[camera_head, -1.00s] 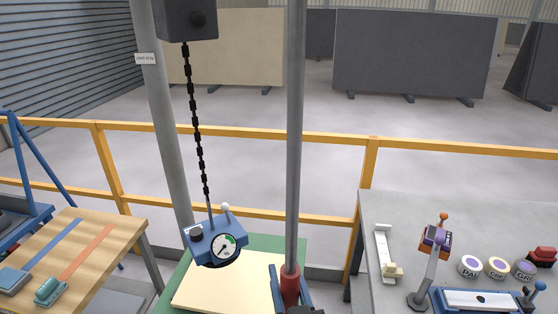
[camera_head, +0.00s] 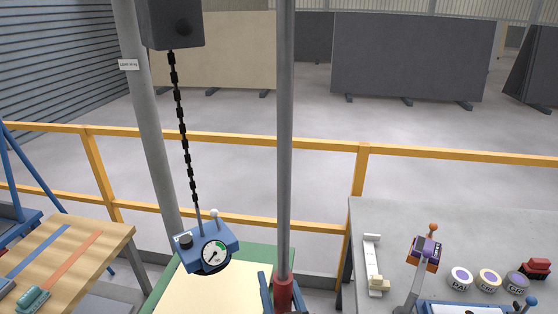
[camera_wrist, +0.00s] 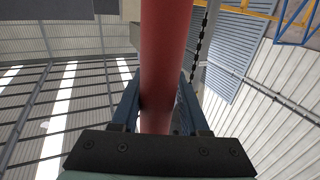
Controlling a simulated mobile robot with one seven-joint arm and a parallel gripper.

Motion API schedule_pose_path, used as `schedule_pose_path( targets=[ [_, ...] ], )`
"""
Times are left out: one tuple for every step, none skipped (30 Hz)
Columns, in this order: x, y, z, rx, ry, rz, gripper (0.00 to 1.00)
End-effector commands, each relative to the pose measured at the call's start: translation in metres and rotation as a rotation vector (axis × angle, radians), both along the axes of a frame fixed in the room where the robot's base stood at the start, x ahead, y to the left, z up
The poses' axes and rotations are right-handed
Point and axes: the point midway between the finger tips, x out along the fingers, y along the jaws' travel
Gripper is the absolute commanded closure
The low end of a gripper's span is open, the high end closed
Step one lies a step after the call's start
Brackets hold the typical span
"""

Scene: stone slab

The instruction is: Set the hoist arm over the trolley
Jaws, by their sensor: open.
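A grey vertical pole (camera_head: 286,140) with a red grip (camera_head: 283,293) at its lower end hangs right of the chain. My gripper (camera_head: 282,289) is at the bottom edge, its blue fingers on either side of the red grip. In the wrist view the red grip (camera_wrist: 163,60) runs between the open fingers; contact is unclear. The dark hoist block (camera_head: 172,24) hangs at top left, with a chain (camera_head: 183,120) down to a blue head with a dial (camera_head: 207,250). The hoist arm itself is above the picture. A blue frame, perhaps the trolley (camera_head: 18,165), is cut off at far left.
A yellow railing (camera_head: 240,140) and a grey post (camera_head: 150,130) stand behind. A wooden bench (camera_head: 95,250) is at left. A grey table (camera_head: 450,225) with pots and small devices is at right. A pale slab (camera_head: 190,297) lies below the blue head.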

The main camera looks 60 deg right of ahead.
Motion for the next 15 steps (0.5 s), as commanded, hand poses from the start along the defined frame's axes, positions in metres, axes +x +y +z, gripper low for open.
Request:
schedule_pose_path(
  targets=[
    [0.0002,0.0001,0.0004,-0.001,-0.001,0.000,0.45],
    [0.0001,-0.0001,0.0003,-0.001,-0.001,0.000,0.40],
    [-0.0001,-0.0002,0.0003,-0.001,-0.001,-0.001,0.33],
    [-0.0002,-0.0004,0.0003,0.000,0.000,-0.001,0.33],
    [-0.0003,-0.0005,0.0002,0.000,0.000,-0.001,0.33],
    [-0.0005,-0.0007,0.0002,-0.001,0.001,-0.002,0.33],
    [-0.0006,-0.0007,0.0002,-0.001,0.001,-0.002,0.33],
    [-0.0007,-0.0008,0.0001,-0.001,0.001,-0.002,0.33],
    [-0.0008,-0.0009,0.0001,-0.001,0.001,-0.003,0.33],
    [-0.0009,-0.0010,0.0000,-0.001,0.001,-0.003,0.33],
    [-0.0010,-0.0010,-0.0001,-0.001,0.001,-0.003,0.33],
    [-0.0015,-0.0007,-0.0004,0.000,0.001,-0.003,0.33],
    [-0.0023,-0.0002,-0.0007,0.000,0.001,-0.003,0.33],
    [-0.0034,0.0006,-0.0011,-0.001,0.002,-0.003,0.33],
    [-0.0055,0.0020,-0.0015,-0.001,0.001,-0.004,0.33]
  ],
)
